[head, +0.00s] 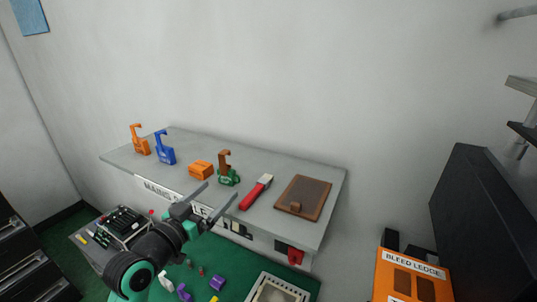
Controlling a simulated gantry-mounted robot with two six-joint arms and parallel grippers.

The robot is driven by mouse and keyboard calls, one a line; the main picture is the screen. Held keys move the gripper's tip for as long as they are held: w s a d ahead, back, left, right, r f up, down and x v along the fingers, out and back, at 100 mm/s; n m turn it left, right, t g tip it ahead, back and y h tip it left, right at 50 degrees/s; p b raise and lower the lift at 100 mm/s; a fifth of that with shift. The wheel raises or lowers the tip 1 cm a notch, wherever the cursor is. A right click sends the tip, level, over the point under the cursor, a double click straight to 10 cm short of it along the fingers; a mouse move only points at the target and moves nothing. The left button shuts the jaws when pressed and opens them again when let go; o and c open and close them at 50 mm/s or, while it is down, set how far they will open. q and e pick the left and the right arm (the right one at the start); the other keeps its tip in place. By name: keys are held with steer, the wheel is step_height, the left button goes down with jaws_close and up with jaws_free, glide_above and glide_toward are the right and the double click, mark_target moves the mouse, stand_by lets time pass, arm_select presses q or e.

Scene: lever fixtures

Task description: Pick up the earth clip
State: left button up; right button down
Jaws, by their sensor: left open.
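A green and copper-brown clip (228,170) stands upright on the grey ledge (130,157). It looks like the earth clip, though I can read no label on it. My left gripper (222,188) reaches up from the lower left, with its two fingers apart and nothing between them. Its fingertips appear just below and in front of the clip in the head view; I see no contact. My right gripper is not in view.
On the ledge are an orange clip (139,143), a blue clip (164,151), an orange block (201,170), a red-handled tool (256,192) and a brown panel (303,198). An orange "BLEED LEDGE" fixture (413,276) stands at right. Small pieces lie on the green surface below.

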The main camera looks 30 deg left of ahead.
mark_target(223, 174)
arm_select(q)
steer(key=s+a, duration=0.1)
steer(key=s+a+f+n+y, duration=0.1)
steer(key=a, duration=0.1)
steer(key=w+b, duration=0.3)
steer(key=b, duration=0.1)
steer(key=w+b, duration=0.2)
steer(key=b, duration=0.1)
steer(key=shift+w+a+f, duration=0.15)
steer(key=shift+w+a, duration=0.15)
steer(key=shift+w+r, duration=0.3)
steer(key=shift+w, duration=0.05)
steer(key=w, duration=0.4)
steer(key=shift+w+a+r+p, duration=0.25)
steer(key=shift+p, duration=0.05)
steer(key=shift+w+a+f, duration=0.1)
steer(key=shift+w+f, duration=0.05)
steer(key=shift+w, duration=0.15)
steer(key=c, duration=1.4)
steer(key=shift+c, duration=0.2)
